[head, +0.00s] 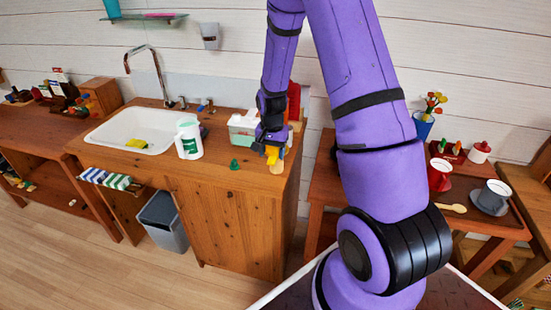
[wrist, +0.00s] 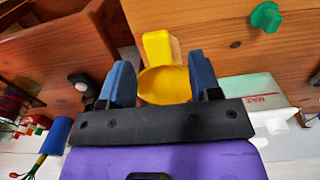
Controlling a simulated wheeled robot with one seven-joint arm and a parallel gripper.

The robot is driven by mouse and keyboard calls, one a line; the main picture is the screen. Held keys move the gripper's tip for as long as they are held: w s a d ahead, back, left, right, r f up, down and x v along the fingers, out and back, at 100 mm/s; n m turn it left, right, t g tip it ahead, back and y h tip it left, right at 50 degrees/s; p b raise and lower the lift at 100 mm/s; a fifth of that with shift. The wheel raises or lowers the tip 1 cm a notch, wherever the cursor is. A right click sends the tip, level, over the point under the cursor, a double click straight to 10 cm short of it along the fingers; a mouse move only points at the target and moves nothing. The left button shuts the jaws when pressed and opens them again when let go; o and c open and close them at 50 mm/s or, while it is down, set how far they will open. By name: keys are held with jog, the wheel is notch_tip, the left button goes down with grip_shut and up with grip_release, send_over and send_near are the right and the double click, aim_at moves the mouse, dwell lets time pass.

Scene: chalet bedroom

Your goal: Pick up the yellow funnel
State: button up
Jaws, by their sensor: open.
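The yellow funnel (head: 272,154) is at the front right corner of the wooden sink counter, partly hidden by my gripper in the head view. In the wrist view the funnel (wrist: 163,84) shows its round, wide mouth between the two blue fingers, with a narrower yellow part beyond it. My gripper (head: 269,146) is over the funnel, with fingers apart on either side of it. In the wrist view my gripper (wrist: 162,80) shows small gaps beside the funnel, and I cannot tell whether either finger touches it.
A pale green and white box (head: 243,127) stands close left of my gripper. A green piece (head: 235,165) lies on the counter in front.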

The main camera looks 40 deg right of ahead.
aim_at(272, 159)
jog(key=shift+f, duration=2.1)
jog(key=shift+s, duration=0.1)
jog(key=c, duration=1)
jog(key=shift+r, duration=0.1)
